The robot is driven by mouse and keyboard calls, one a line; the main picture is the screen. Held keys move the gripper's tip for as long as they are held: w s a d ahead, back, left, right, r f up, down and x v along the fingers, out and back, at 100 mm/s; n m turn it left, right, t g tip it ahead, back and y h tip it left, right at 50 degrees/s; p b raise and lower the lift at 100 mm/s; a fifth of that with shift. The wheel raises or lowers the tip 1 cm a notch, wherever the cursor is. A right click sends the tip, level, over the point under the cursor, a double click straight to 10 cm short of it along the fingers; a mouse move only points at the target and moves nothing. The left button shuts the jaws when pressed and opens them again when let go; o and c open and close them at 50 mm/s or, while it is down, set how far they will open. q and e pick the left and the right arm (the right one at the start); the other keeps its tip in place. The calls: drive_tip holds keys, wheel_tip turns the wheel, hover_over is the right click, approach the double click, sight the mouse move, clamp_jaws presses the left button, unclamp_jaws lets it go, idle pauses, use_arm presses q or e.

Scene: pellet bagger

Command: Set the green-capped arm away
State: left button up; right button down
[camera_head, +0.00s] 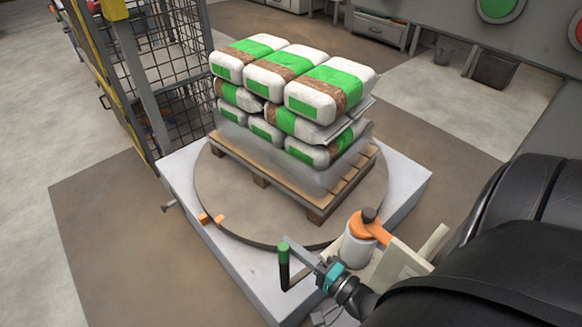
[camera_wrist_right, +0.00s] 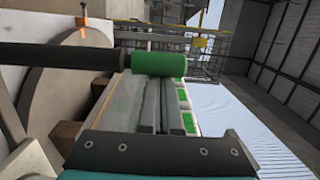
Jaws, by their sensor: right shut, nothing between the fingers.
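The green-capped arm shows in the head view as a dark upright bar (camera_head: 284,274) with a green cap (camera_head: 283,250) on top, at the near edge of the turntable base. In the right wrist view the dark bar (camera_wrist_right: 70,55) comes in from the left and ends in the green cap (camera_wrist_right: 158,65). My right gripper (camera_head: 297,250) is shut and empty, its fingers pointing at the cap. In the wrist view its fingertips (camera_wrist_right: 160,83) lie right at the cap; I cannot tell whether they touch it. My left gripper is not in view.
A pallet (camera_head: 262,182) of green-and-white bags (camera_head: 330,84) stands on the round turntable (camera_head: 222,205). An orange-topped white roll (camera_head: 357,246) stands close beside my right gripper. A wire-mesh cage (camera_head: 165,65) stands behind at left. Floor (camera_head: 105,235) at left is clear.

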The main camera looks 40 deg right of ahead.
idle(0.4)
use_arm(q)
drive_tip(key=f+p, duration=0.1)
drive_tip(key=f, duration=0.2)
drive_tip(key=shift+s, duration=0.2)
use_arm(e)
drive_tip(key=s+d, duration=0.1)
drive_tip(key=s, duration=0.6)
drive_tip(key=shift+s+d, duration=0.15)
drive_tip(key=shift+s, duration=0.1)
